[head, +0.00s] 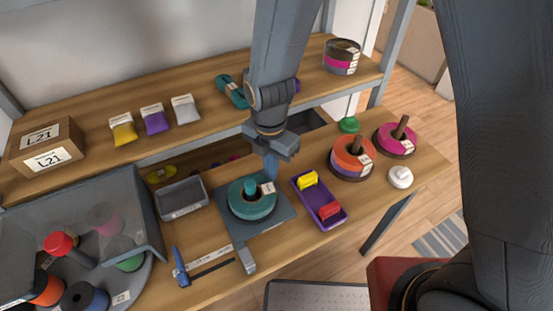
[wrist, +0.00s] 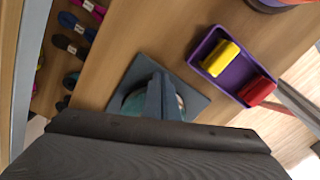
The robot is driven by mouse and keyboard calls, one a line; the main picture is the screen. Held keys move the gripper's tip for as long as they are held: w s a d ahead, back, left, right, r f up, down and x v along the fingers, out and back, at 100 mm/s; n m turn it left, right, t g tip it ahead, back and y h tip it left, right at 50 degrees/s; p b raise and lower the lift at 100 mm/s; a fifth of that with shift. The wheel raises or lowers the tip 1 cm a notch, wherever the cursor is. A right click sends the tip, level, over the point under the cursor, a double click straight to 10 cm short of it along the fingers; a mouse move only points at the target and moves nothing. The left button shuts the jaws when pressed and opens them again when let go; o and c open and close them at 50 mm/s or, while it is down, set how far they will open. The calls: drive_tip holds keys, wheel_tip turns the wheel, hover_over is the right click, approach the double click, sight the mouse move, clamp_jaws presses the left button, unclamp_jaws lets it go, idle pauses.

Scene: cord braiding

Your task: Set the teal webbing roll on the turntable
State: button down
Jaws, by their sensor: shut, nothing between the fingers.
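The teal webbing roll (head: 252,207) lies flat on a dark square plate (head: 280,222) at the middle of the workbench, with a teal post in its centre and a white tag on its edge. My gripper (head: 271,172) is shut and empty, pointing down just behind and above the roll. In the wrist view my gripper (wrist: 158,80) covers most of the roll, and only slivers of teal show beside the fingers. The round grey turntable (head: 138,282) is at the lower left, partly under a clear cover (head: 120,180), and carries several coloured rolls.
A purple tray (head: 325,218) with yellow and red blocks stands right of the plate. Orange (head: 352,157) and magenta (head: 396,140) rolls stand further right. A grey bin (head: 181,197) and a blue-handled tool (head: 180,266) are to the left. An upper shelf (head: 90,100) runs behind.

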drive_tip(key=shift+s+a, duration=0.1)
drive_tip(key=shift+s, duration=0.1)
drive_tip(key=shift+s+a, duration=0.35)
drive_tip(key=shift+s, duration=0.25)
drive_tip(key=shift+s+d, duration=0.1)
drive_tip(key=shift+f, duration=0.1)
drive_tip(key=shift+w+d, duration=0.15)
drive_tip(key=shift+w, duration=0.2)
drive_tip(key=w, duration=0.1)
drive_tip(key=w+d+r, duration=0.1)
drive_tip(key=w, duration=0.1)
drive_tip(key=shift+w+d+r, duration=0.2)
drive_tip(key=shift+w+d, duration=0.1)
drive_tip(key=shift+w, duration=0.1)
wheel_tip(320, 180, up, 9)
drive_tip(key=b, duration=0.1)
drive_tip(key=shift+s, duration=0.15)
